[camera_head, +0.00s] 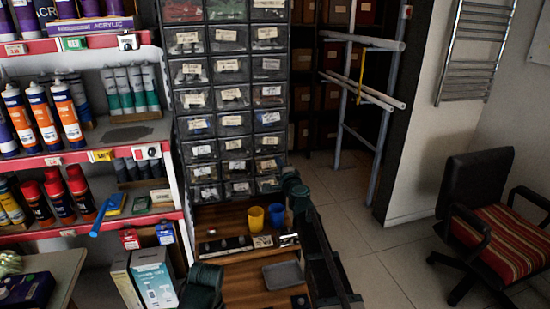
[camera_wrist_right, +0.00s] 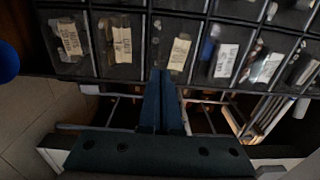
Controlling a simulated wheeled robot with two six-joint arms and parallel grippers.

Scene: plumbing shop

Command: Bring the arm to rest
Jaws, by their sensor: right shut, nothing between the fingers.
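My right gripper (camera_head: 289,178) is at the end of my dark arm, in front of the lower right of the drawer cabinet in the head view. Its two fingers (camera_wrist_right: 161,103) are pressed together in the right wrist view, with nothing between them. They point toward the labelled drawers (camera_wrist_right: 120,45). My left gripper is not visible in the head view.
A wooden bench (camera_head: 240,286) below the drawer cabinet (camera_head: 231,68) holds a yellow cup (camera_head: 256,218), a blue cup (camera_head: 277,215) and a grey tray (camera_head: 283,275). Stocked shelves (camera_head: 125,134) stand left. Tiled floor (camera_head: 365,235) and an office chair (camera_head: 478,200) are right.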

